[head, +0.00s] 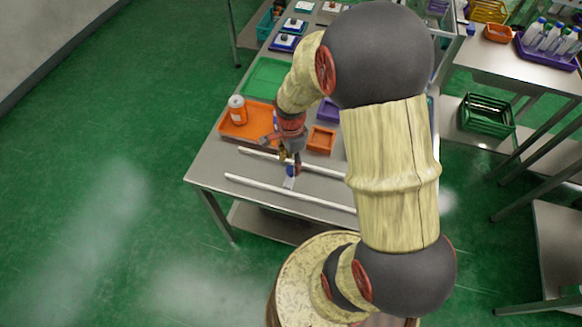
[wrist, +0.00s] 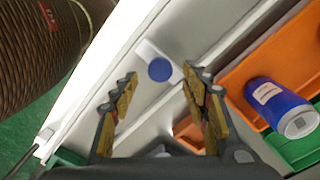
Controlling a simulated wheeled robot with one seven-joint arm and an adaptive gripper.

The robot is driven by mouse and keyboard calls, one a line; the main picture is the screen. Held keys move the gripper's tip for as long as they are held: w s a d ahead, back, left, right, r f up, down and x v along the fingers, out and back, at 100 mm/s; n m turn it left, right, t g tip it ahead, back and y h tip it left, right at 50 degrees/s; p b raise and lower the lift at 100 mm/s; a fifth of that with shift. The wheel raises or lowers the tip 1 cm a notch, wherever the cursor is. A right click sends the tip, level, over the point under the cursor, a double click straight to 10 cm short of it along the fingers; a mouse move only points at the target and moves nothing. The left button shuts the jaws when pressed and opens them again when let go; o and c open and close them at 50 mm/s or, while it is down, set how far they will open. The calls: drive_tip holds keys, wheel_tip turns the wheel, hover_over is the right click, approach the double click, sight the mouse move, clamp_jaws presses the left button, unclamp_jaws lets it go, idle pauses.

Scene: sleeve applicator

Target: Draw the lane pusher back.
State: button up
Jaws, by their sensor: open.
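The lane pusher is a pale block with a round blue knob (wrist: 159,69) on top. It sits in the lane between two long white rails (head: 260,186). In the head view the pusher's pale part (head: 289,184) shows just below my gripper (head: 292,163). In the wrist view my gripper (wrist: 158,77) is open, with one finger on each side of the line to the knob. The fingers look apart from the knob. Their exact height above it is hard to tell.
An orange tray (head: 232,130) with an orange and white bottle (head: 237,109) lies beyond the far rail. A small orange bin (head: 321,139) is to its right. The table's front left is clear.

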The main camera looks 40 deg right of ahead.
sight(291, 169)
drive_tip(key=shift+f, duration=1.65)
drive_tip(key=shift+c, duration=0.6)
clamp_jaws()
